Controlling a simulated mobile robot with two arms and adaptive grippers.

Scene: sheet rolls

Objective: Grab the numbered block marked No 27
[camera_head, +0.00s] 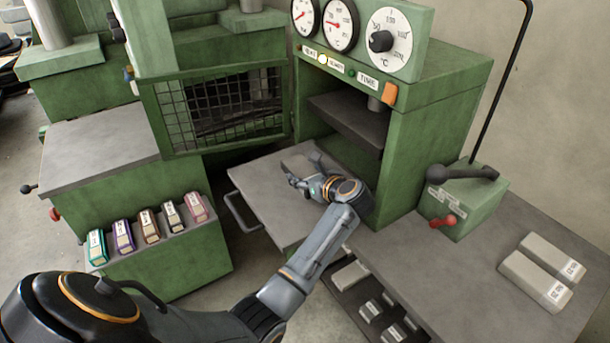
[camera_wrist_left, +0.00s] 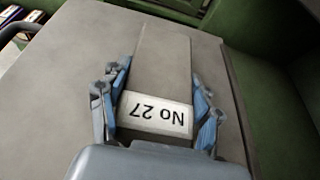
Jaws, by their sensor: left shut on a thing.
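The grey block marked No 27 (camera_wrist_left: 163,65) lies lengthwise between the fingers of my left gripper (camera_wrist_left: 157,108) in the left wrist view. Its white label reads upside down there, close to my palm. The fingers are shut on both long sides of the block. In the head view my left gripper (camera_head: 306,178) is over the grey pull-out plate (camera_head: 268,194) in front of the open green press. The block is hard to make out in the head view. My right gripper is not in view.
Two grey labelled blocks (camera_head: 541,269) lie on the right bench (camera_head: 458,262). A shelf below holds more blocks. The press opening (camera_head: 345,120) is behind my gripper, with its mesh door (camera_head: 220,108) swung to the left. Several coloured cartridges (camera_head: 148,226) stand at left.

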